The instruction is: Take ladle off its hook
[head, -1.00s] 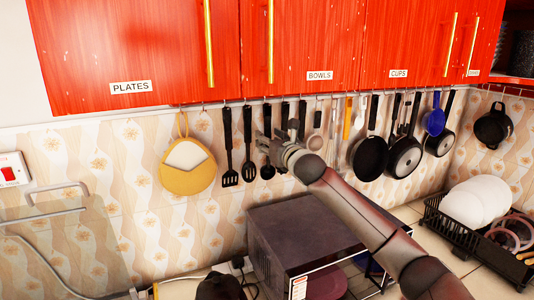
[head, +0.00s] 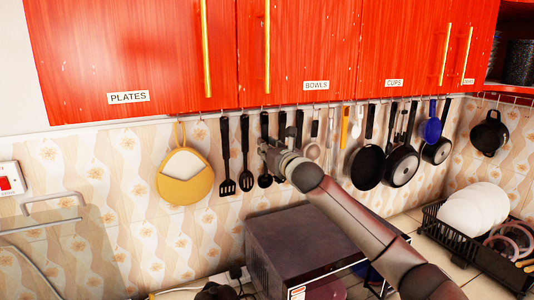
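The black ladle (head: 264,181) hangs by its handle from the rail under the red cabinets, its bowl low against the tiled wall. My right gripper (head: 264,147) is at the ladle's handle, in front of its lower half. It covers part of the handle, and its fingers are too small and overlapped to tell whether they are around it or touching it. My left gripper is out of view.
Black slotted turners (head: 227,187) and (head: 245,183) hang just left of the ladle. A yellow round holder (head: 186,190) hangs further left. Pans (head: 367,168) hang to the right. A dark microwave (head: 300,235) stands below my arm. A dish rack (head: 462,240) is at right.

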